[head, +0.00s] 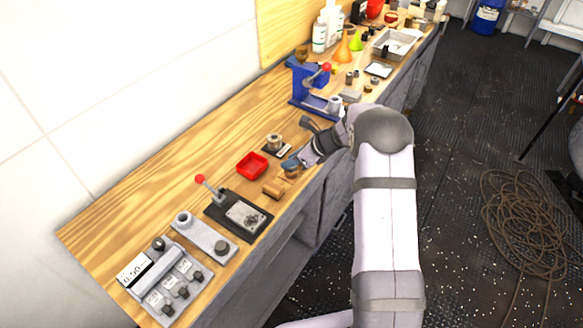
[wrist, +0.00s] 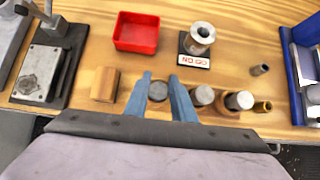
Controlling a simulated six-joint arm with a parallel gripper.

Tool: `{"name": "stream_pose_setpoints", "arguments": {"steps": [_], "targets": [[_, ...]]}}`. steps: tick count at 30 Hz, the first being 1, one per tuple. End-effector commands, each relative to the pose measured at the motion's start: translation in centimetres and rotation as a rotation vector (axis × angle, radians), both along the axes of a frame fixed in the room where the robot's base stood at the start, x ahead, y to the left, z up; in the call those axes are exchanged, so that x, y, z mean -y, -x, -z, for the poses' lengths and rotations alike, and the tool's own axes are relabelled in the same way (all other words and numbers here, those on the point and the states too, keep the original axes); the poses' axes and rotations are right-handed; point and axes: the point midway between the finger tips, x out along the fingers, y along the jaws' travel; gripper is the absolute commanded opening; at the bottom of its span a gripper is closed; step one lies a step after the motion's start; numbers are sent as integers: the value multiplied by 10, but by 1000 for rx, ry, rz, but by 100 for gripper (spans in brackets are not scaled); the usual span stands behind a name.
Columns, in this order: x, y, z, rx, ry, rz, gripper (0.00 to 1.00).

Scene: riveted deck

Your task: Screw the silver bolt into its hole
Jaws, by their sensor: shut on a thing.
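My gripper (wrist: 160,84) points down at the front part of the bench, its two blue fingers closed on the sides of a round grey metal top, apparently the silver bolt (wrist: 158,92). Only its flat top shows; its shaft and whatever lies beneath are hidden, so I cannot tell whether it sits in a hole. In the head view my gripper (head: 291,163) is low over the bench, just behind a wooden block (head: 274,188). The block also shows left of the fingers in the wrist view (wrist: 105,84).
Grey-topped round pieces (wrist: 203,95) stand close to the right of my fingers. A red tray (wrist: 136,33) and a spool on a "NO GO" plate (wrist: 200,40) lie beyond. A lever fixture (head: 240,215) and a blue press (head: 312,85) flank the area. The front edge is near.

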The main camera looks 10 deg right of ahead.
Motion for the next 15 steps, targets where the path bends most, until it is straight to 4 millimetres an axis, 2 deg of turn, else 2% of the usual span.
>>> {"name": "stream_pose_setpoints", "arguments": {"steps": [15], "targets": [[0, 0, -21, 2, 0, 0, 7]]}}
